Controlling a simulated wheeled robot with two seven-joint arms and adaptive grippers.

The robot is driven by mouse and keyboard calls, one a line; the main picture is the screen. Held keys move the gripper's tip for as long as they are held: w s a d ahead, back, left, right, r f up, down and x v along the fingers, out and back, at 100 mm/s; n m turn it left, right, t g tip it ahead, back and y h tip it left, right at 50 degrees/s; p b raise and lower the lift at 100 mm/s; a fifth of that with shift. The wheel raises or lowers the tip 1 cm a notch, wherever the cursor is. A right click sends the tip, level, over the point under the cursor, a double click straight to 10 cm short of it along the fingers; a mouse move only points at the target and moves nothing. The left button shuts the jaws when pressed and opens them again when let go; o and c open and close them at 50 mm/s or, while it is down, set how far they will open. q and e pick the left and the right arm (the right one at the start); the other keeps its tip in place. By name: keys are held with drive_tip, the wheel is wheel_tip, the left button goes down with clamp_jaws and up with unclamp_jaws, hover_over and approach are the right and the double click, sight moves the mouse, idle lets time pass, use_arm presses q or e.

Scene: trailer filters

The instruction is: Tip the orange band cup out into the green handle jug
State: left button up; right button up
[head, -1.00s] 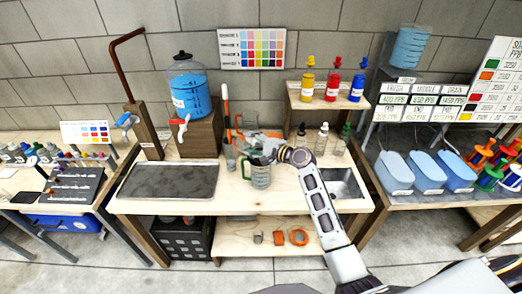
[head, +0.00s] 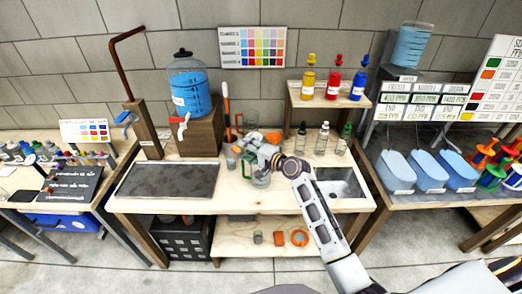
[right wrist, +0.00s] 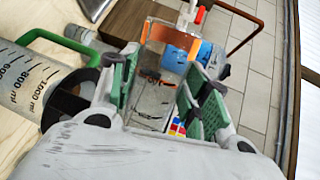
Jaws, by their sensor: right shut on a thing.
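The clear cup with an orange band (right wrist: 155,92) is between the green-padded fingers of my right gripper (right wrist: 157,88), which is shut on it. Dark specks show inside the cup. In the head view my right gripper (head: 258,152) is just above and behind the green handle jug (head: 261,181), partly covering it. The jug is clear and stands upright on the bench, its green handle to the left. The held cup is hard to make out in the head view. My left gripper is out of view.
A blue water tank (head: 188,92) with a red tap stands at the back left of the bench. Small bottles (head: 322,138) stand behind the arm.

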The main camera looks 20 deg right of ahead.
drive_tip(key=shift+a+f+n+b, duration=0.15)
drive_tip(key=shift+f+n+b, duration=0.5)
drive_tip(key=shift+b, duration=0.35)
drive_tip(key=shift+s+a+f+n+h+b, duration=0.35)
drive_tip(key=shift+a+f+n+b, duration=0.2)
drive_tip(key=shift+b, duration=0.45)
drive_tip(key=shift+d+r+n+t+h+p, duration=0.1)
drive_tip(key=shift+r+n+t+h+p, duration=0.2)
drive_tip(key=shift+n, duration=0.4)
drive_tip(key=shift+r+n+t+h+p, duration=0.15)
drive_tip(key=shift+n+t+p, duration=0.25)
drive_tip(key=shift+n, duration=0.3)
drive_tip(key=shift+w+d+n+p, duration=0.15)
drive_tip(key=shift+n+p, duration=0.15)
drive_tip(key=shift+n, duration=0.4)
drive_tip(key=shift+d+f+n+h, duration=0.1)
drive_tip(key=shift+f+n+h, duration=0.2)
drive_tip(key=shift+n, duration=0.5)
drive_tip(key=shift+s+a+f+n+t+h+b, duration=0.1)
drive_tip(key=shift+s+a+f+n+t+b, duration=0.2)
drive_tip(key=shift+f+n, duration=0.65)
drive_tip(key=shift+s+a+f+n+t+h+b, duration=0.1)
drive_tip(key=shift+a+f+n+t+b, duration=0.3)
drive_tip(key=shift+f+n, duration=0.55)
drive_tip(key=shift+s+a+f+n+t+h+b, duration=0.15)
drive_tip(key=shift+a+f+n+t+b, duration=0.2)
drive_tip(key=shift+f+n, duration=0.6)
drive_tip(key=shift+r+n, duration=0.25)
drive_tip(key=shift+n, duration=0.1)
drive_tip(key=shift+r, duration=0.15)
